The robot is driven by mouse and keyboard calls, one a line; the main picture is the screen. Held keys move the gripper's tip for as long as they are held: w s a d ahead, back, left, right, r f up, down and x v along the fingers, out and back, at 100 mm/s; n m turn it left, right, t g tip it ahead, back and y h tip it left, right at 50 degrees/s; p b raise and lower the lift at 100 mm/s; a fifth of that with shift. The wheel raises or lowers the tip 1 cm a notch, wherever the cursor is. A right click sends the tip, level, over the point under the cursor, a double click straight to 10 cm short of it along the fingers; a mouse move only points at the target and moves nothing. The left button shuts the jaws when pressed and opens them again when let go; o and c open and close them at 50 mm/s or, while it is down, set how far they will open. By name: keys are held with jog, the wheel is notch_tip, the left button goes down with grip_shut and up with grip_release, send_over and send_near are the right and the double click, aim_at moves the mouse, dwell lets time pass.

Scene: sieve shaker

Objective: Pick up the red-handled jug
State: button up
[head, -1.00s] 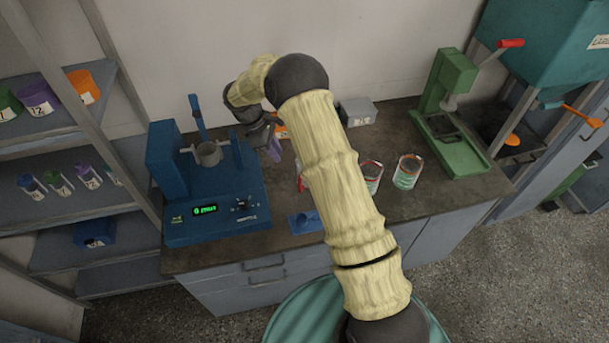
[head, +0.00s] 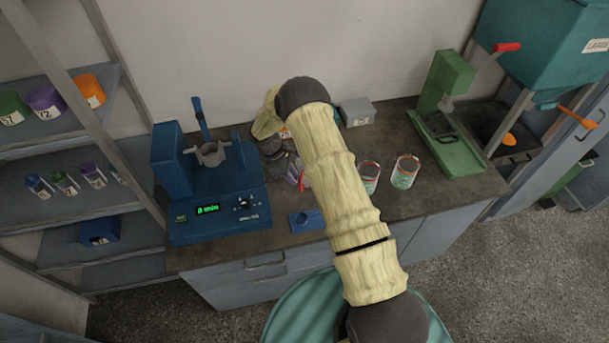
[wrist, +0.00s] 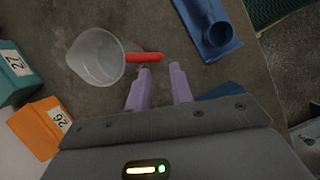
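The red-handled jug is a clear, translucent cup (wrist: 97,57) with a straight red handle (wrist: 143,57) pointing right in the wrist view. It stands on the worktop. In the head view my arm hides most of it, and a bit of red handle (head: 304,181) shows beside the arm. My gripper (wrist: 160,70) has two pale purple fingers, apart with nothing between them. The handle's end lies just beyond the fingertips in the wrist view; whether they touch, I cannot tell. In the head view my gripper (head: 294,174) is low over the worktop.
A blue piece (wrist: 212,25) lies right of the fingers. Boxes labelled 27 (wrist: 15,70) and 26 (wrist: 42,125) stand left. The blue shaker machine (head: 215,205) is left of my arm; two red-rimmed jars (head: 405,172) (head: 369,178) and a green press (head: 455,150) are right.

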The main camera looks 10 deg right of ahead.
jog(key=p+x, duration=0.2)
jog(key=x, duration=0.3)
jog(key=shift+d+f, duration=0.2)
jog(key=shift+f, duration=0.15)
grip_shut()
